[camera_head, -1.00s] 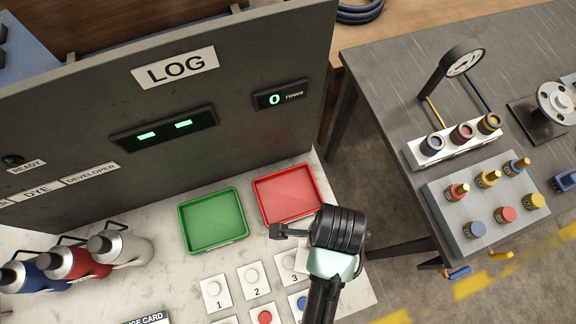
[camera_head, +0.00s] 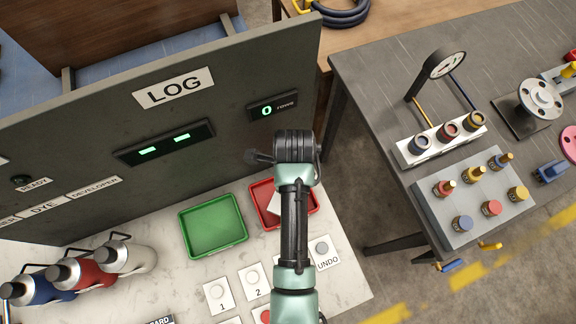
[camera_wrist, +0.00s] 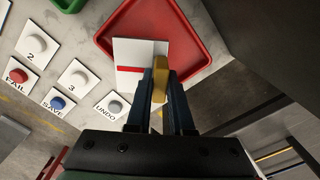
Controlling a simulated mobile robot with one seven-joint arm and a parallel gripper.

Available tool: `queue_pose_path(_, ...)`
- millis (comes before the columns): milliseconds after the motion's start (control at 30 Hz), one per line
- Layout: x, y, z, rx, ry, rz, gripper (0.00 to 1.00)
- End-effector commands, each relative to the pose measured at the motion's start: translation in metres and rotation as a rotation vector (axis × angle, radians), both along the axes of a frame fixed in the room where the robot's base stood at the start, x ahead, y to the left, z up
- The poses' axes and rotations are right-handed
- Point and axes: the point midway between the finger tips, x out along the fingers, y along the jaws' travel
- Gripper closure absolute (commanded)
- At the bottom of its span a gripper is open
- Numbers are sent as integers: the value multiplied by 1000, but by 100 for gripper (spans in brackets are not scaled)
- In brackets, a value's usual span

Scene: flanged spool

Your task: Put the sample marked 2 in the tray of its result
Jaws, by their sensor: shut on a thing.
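The red tray (camera_head: 312,196) lies below the log board, to the right of the green tray (camera_head: 212,226). My gripper (camera_wrist: 160,88) is shut on a gold-coloured grip piece (camera_wrist: 160,60). A white card with a red stripe (camera_wrist: 131,52) shows at that piece, over the red tray (camera_wrist: 190,42) in the wrist view. It looks like the held sample, but no number on it is readable. In the head view a white corner of the card (camera_head: 273,205) shows beside my arm, which hides my fingers. I cannot tell whether the card touches the tray floor.
Bottles (camera_head: 80,270) stand at left.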

Motion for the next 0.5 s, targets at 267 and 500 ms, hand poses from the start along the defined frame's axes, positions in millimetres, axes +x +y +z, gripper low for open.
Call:
queue_pose_path(267,22,7,2,0,-2,0,100)
queue_pose_path(500,24,8,-27,0,1,0,100)
